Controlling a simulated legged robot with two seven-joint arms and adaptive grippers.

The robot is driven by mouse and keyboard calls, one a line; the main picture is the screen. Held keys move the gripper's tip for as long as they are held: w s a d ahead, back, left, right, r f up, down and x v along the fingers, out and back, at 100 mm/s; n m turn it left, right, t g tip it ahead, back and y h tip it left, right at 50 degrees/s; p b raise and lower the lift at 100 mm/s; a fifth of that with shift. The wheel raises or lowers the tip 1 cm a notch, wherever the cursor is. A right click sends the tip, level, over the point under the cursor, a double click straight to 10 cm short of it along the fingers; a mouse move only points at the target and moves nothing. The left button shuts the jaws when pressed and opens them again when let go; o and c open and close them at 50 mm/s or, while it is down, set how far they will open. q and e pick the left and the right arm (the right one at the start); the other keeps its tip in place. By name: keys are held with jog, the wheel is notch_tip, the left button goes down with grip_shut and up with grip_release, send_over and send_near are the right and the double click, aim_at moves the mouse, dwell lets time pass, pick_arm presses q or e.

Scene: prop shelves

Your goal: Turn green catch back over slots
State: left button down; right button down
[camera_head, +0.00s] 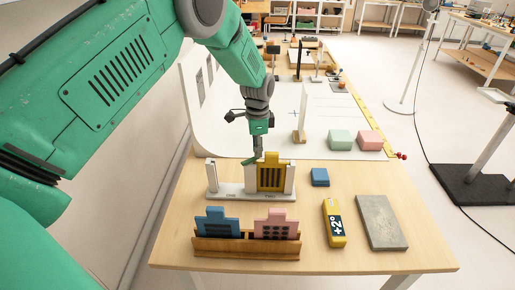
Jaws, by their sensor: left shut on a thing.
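A white slotted stand (228,189) is on the wooden table, with labels along its front that are too small to read surely. A yellow plate (271,178) with dark slits stands upright in its right part; the left part looks empty. The green catch (248,162) shows as a small green strip at the top of the stand, left of the yellow plate. My left gripper (258,152) points down from above and is shut on the catch, just left of the yellow plate's top. The fingertips are small and partly hidden. My right gripper is not in view.
A wooden rack (246,246) in front holds a blue plate (216,223) and a pink plate (276,225). A white backdrop (215,128) stands behind.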

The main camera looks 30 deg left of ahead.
pick_arm(q)
jog(key=shift+w+d+r, duration=0.1)
jog(key=shift+w+r, duration=0.05)
jog(key=shift+r, duration=0.05)
dwell(0.5)
jog(key=c, duration=1.5)
grip_release()
jog(key=shift+o, duration=1)
jog(key=shift+d, duration=0.15)
notch_tip(320, 180, up, 12)
